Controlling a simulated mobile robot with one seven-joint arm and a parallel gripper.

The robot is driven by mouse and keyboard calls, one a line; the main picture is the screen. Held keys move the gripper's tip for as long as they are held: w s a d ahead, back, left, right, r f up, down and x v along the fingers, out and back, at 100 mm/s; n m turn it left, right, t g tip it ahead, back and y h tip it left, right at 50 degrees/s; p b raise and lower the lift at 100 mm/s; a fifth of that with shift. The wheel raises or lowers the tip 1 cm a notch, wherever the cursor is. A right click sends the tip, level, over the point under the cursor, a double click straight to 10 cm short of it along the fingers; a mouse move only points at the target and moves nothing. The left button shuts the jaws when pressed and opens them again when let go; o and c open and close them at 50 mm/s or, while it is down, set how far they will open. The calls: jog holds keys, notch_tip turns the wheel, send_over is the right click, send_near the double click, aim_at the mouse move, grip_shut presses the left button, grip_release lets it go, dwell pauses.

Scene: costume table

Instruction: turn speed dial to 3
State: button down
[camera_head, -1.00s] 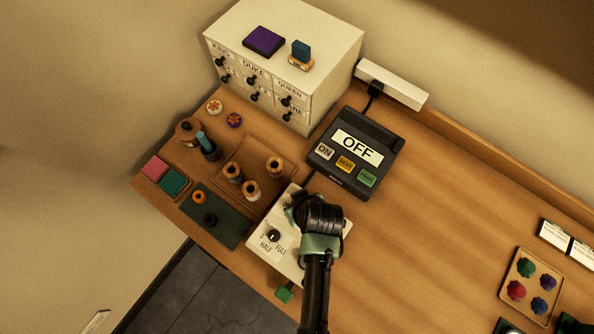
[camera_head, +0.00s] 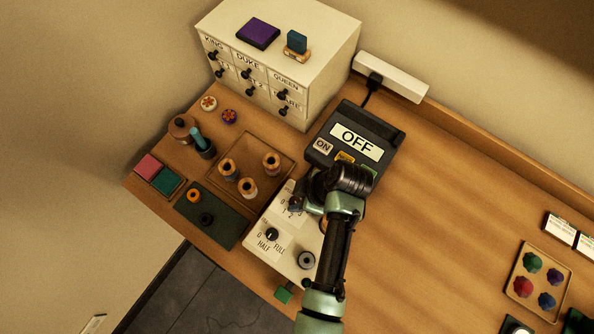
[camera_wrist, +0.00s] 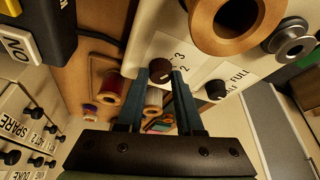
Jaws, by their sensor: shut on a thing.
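The speed dial is a small dark knob (camera_wrist: 161,72) on a white panel, with printed 2 and 3 beside it in the wrist view. My gripper (camera_wrist: 161,80) has its two blue-grey fingers on either side of this knob, shut on it. In the head view the white panel (camera_head: 285,255) lies at the table's front, and my gripper (camera_head: 298,203) is over its upper part, beside printed numbers. My wrist hides part of the panel there. I cannot tell which number the dial's pointer faces.
A second knob (camera_head: 271,235) marked 0, HALF, FULL is on the same panel, near a grey round part (camera_head: 306,260). A dark box (camera_head: 323,147) reading OFF stands behind. Thread spools (camera_head: 248,187) stand on a tray to the left. The table's right-middle is clear.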

jog(key=shift+n, duration=0.4)
jog(key=c, duration=0.6)
grip_release()
jog(key=shift+o, duration=0.2)
jog(key=v, duration=1.3)
jog(key=shift+w, duration=0.2)
